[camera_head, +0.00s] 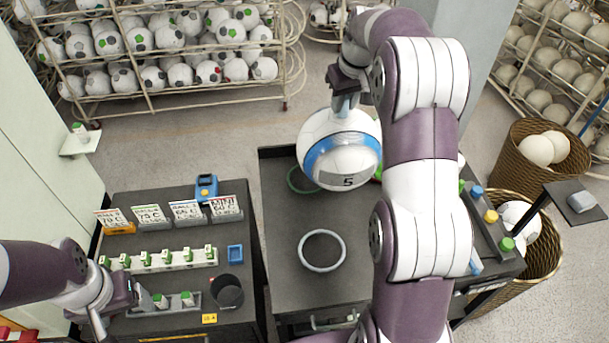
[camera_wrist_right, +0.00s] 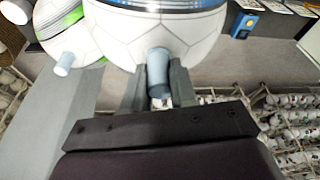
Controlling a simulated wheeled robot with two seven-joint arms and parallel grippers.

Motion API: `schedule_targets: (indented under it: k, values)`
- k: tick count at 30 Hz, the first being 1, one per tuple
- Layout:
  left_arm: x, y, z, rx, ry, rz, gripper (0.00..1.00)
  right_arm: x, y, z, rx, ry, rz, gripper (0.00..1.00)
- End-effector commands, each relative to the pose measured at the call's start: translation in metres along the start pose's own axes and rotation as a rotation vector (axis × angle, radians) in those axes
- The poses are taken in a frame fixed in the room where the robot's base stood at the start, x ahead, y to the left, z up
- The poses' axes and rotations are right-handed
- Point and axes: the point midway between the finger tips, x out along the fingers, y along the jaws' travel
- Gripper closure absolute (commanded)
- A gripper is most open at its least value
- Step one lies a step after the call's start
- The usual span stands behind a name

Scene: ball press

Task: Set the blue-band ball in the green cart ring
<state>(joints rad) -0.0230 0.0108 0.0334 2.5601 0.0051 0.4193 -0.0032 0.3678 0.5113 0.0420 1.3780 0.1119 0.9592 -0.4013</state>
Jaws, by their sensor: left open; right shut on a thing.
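The blue-band ball (camera_head: 340,150) is white with a blue band and a label reading 5. My right gripper (camera_head: 345,98) is shut on its grey-blue knob, which shows between the fingers in the right wrist view (camera_wrist_right: 158,68). The ball hangs above the dark cart top (camera_head: 285,270), over the green ring (camera_head: 293,182). The ring's left side shows; the ball hides the rest. From this angle I cannot tell the gap between ball and ring. My left gripper (camera_head: 120,312) is open at the lower left, by the dark side table.
A grey ring (camera_head: 322,250) lies empty on the cart's nearer part. A green-band ball (camera_wrist_right: 60,25) shows in the right wrist view, mostly hidden behind my arm in the head view.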

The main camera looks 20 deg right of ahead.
Motion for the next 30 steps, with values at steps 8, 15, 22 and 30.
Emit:
schedule_targets:
  k: [8,15,22,30]
  values:
    - [0.000,0.000,0.000,0.000,0.000,0.000,0.26,0.022,-0.010,-0.021,-0.017,0.001,-0.004,1.00]
    - [-0.010,0.000,-0.001,0.000,0.000,0.000,0.26,0.057,-0.027,-0.053,-0.017,0.000,-0.004,1.00]
    - [-0.032,0.000,-0.004,0.000,0.000,0.000,0.26,0.085,-0.040,-0.082,-0.015,0.001,-0.004,1.00]
    - [-0.017,0.000,-0.002,0.000,0.000,0.000,0.26,0.118,-0.043,-0.080,-0.014,0.003,-0.003,1.00]
